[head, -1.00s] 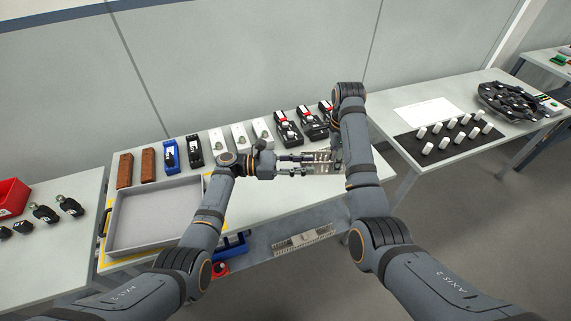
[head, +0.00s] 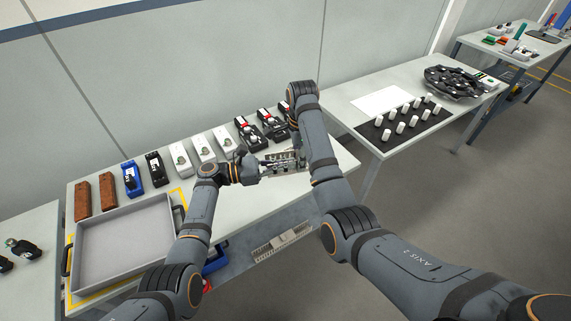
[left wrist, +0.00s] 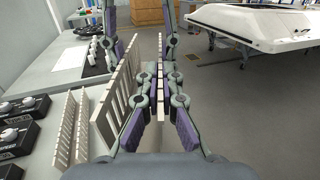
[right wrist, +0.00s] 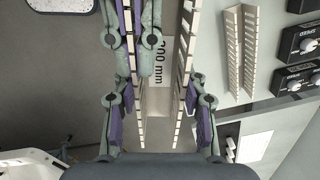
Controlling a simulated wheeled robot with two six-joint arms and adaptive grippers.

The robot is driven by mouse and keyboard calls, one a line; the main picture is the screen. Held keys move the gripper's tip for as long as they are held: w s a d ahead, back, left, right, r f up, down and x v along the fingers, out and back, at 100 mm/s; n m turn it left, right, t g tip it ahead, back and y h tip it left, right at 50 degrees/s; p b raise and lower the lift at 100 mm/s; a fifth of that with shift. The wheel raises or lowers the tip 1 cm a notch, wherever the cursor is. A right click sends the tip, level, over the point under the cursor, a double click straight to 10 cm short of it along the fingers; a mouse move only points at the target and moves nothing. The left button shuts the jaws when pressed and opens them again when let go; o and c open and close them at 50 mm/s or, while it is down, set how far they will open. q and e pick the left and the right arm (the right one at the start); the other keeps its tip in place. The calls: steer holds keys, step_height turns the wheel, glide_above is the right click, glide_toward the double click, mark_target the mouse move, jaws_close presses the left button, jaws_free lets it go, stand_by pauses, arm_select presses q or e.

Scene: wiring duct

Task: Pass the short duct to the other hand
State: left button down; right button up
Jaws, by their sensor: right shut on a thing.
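The short duct (head: 290,168) is a pale slotted channel held above the table's right part. My right gripper (right wrist: 160,115) is shut on it across its width, with a finger outside each slotted wall. The duct floor, marked "200 mm" (right wrist: 157,62), shows in the right wrist view. My left gripper (left wrist: 160,105) has its fingers on either side of one duct wall (left wrist: 160,70), while the other wall (left wrist: 117,95) stands outside them. I cannot tell whether its pads press on the wall. In the head view the left gripper (head: 264,168) meets the duct from the left.
Another slotted duct (right wrist: 240,55) lies on the table near black devices (head: 248,133). A grey tray (head: 127,283) stands at the left. A long slotted piece (head: 282,241) is on the lower shelf. A side table (head: 375,82) holds white cylinders on a black mat.

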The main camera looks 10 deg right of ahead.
steer(key=o, duration=1.2)
steer(key=shift+o, duration=0.2)
arm_select(q)
steer(key=shift+a, duration=0.1)
arm_select(e)
steer(key=s+d+f+n+h, duration=0.15)
steer(key=d+f, duration=0.25)
steer(key=d, duration=0.5)
steer(key=w+d+f+n, duration=0.1)
steer(key=d+f+n, duration=0.15)
steer(key=d, duration=0.75)
steer(key=s+a+f+n, duration=0.1)
steer(key=s+f+n, duration=0.1)
steer(key=s+f, duration=0.65)
steer(key=s+f+n, duration=0.3)
steer(key=s+f, duration=0.1)
steer(key=f, duration=0.9)
steer(key=s+a+f+n, duration=0.1)
steer(key=s+f+n, duration=0.1)
steer(key=s+f, duration=0.7)
steer(key=s+a+f+n, duration=0.1)
steer(key=s+f+n, duration=0.2)
steer(key=s+f, duration=0.4)
steer(key=s+f+n+t, duration=0.1)
steer(key=s+f+n, duration=0.2)
steer(key=s, duration=1.7)
step_height(320, 180, down, 4)
steer(key=shift+s+a+f+n+y, duration=0.1)
steer(key=shift+s+a+n+y, duration=0.15)
steer(key=shift+a+n+y, duration=0.15)
